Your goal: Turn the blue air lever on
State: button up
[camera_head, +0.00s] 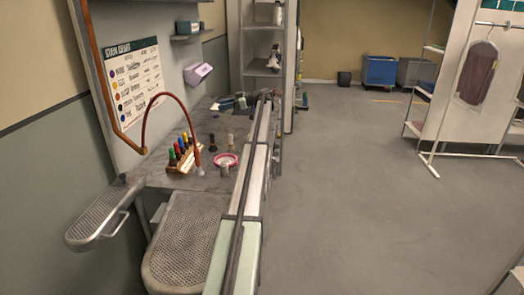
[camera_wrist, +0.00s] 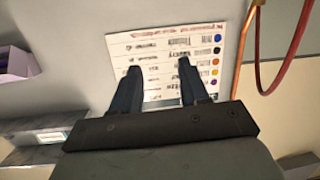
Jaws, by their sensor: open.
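I cannot make out a blue air lever in either view. A copper pipe (camera_head: 101,75) runs down the wall panel at the left in the head view and bends towards a red hose (camera_head: 168,96) that arches over the bench. In the wrist view the copper pipe (camera_wrist: 242,52) and the red hose (camera_wrist: 288,72) are at the upper right, apart from my gripper. My gripper (camera_wrist: 159,66) is open, its two dark fingers spread and empty in front of the stain chart. I cannot clearly pick it out in the head view.
The stain chart (camera_head: 134,77) hangs on the panel, with a lilac box (camera_head: 198,73) beside it. A bottle rack (camera_head: 183,155) and a pink dish (camera_head: 226,160) stand on the bench. Perforated boards (camera_head: 187,240) jut out in front.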

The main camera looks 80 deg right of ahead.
jog(key=s+a+f+m+t+h, duration=0.1)
jog(key=s+a+f, duration=0.1)
jog(key=s+f, duration=0.7)
jog(key=s+a+f, duration=0.2)
jog(key=s+f, duration=0.2)
jog(key=s, duration=0.8)
jog(key=s+a+f+m+t+h, duration=0.1)
jog(key=s+a+f, duration=0.1)
jog(key=s+f, duration=0.7)
jog(key=w, duration=0.4)
jog(key=w+r, duration=0.1)
jog(key=w, duration=0.2)
jog(key=w+r, duration=0.1)
jog(key=w, duration=0.3)
jog(key=shift+w+d, duration=0.25)
jog(key=shift+w, duration=0.1)
jog(key=shift+c, duration=0.3)
grip_shut()
